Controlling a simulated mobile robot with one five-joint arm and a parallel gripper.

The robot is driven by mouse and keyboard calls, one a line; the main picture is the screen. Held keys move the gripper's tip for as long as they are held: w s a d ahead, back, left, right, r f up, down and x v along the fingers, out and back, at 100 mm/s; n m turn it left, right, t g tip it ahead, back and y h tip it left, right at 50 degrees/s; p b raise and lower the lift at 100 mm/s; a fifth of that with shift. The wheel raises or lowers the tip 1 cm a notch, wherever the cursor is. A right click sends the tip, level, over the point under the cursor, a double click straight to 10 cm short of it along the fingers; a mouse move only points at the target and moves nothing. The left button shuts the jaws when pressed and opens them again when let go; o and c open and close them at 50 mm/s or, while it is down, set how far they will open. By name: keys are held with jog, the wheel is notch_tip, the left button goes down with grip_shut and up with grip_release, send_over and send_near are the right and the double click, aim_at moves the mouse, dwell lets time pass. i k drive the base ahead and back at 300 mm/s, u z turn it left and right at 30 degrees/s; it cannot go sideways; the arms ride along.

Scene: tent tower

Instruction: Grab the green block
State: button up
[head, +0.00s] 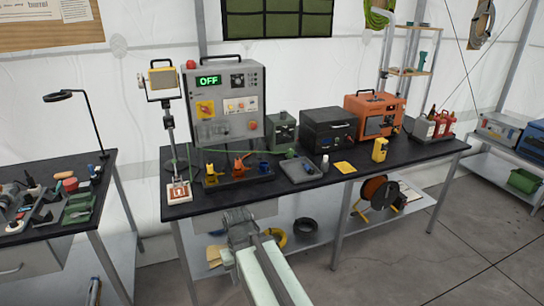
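No plain green block stands out clearly. A dark green box-shaped unit (283,130) stands at the back of the black workbench (225,195), right of the grey panel box. A small green item (291,153) lies in front of it, too small to identify. A flat green piece (78,211) lies on the left table. My gripper (238,216) is at the bench's front edge, below and in front of these bench items and apart from them. Its fingers are too small and unclear to show whether they are open.
The grey panel box (226,103) reads OFF. A tray of coloured parts (238,173), a grey tray (299,170), a yellow device (380,149) and an orange unit (374,116) occupy the bench. A cable reel (377,193) sits on the lower shelf. The floor at right is clear.

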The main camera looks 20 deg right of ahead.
aim_at(290, 155)
jog(key=u, duration=0.15)
jog(key=i, duration=1)
jog(key=z, duration=0.1)
